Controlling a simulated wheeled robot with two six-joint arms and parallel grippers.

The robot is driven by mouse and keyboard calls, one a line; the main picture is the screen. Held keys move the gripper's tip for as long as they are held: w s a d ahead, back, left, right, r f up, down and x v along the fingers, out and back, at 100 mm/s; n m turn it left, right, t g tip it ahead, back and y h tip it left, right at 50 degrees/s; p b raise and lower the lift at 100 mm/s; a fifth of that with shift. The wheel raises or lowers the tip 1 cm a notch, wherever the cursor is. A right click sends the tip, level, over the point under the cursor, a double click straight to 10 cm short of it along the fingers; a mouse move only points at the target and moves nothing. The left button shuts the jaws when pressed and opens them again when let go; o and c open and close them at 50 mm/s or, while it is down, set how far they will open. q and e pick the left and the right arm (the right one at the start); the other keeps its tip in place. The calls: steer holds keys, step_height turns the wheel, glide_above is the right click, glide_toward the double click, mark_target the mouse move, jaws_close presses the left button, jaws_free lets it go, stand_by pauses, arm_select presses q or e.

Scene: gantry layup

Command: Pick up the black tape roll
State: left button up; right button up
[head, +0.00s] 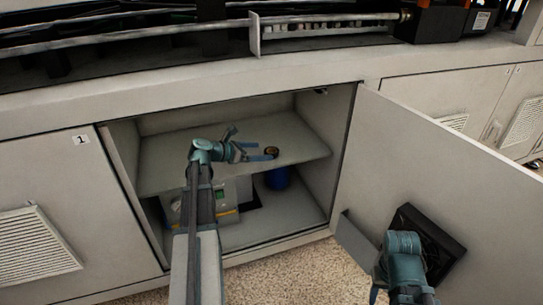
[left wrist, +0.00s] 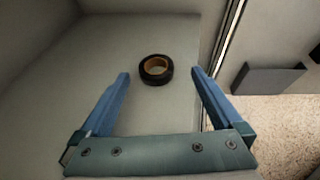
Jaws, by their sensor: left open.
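The black tape roll (head: 271,151) lies flat on the upper shelf (head: 180,155) inside the open cabinet, toward the shelf's right side. In the left wrist view the tape roll (left wrist: 156,69) shows its black outer ring and tan core. My left gripper (head: 262,153) reaches into the cabinet above the shelf, its blue fingers pointing right toward the roll. In the left wrist view my left gripper (left wrist: 161,82) is open and empty, and the roll sits just beyond and between the fingertips. My right arm shows at the lower right of the head view, but its gripper fingers cannot be made out.
The open cabinet door (head: 440,170) stands to the right, with a black vent on it. Below the shelf are a blue cylinder (head: 277,179) and a grey box (head: 222,196). The cabinet's side walls enclose the shelf. The shelf around the roll is clear.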

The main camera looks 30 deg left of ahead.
mark_target(267, 153)
arm_select(q)
steer(key=shift+a+f+b+x, duration=0.15)
steer(key=shift+b+x, duration=0.25)
steer(key=shift+x, duration=0.35)
steer(key=shift+a+f+b+x, duration=0.1)
steer(key=shift+b+x, duration=0.3)
steer(key=shift+x, duration=0.35)
steer(key=shift+a+f+b+x, duration=0.15)
steer(key=shift+b+x, duration=0.25)
steer(key=shift+x, duration=0.4)
steer(key=shift+w+d, duration=0.2)
steer(key=shift+w, duration=0.1)
steer(key=c, duration=1.4)
steer(key=shift+r, duration=0.15)
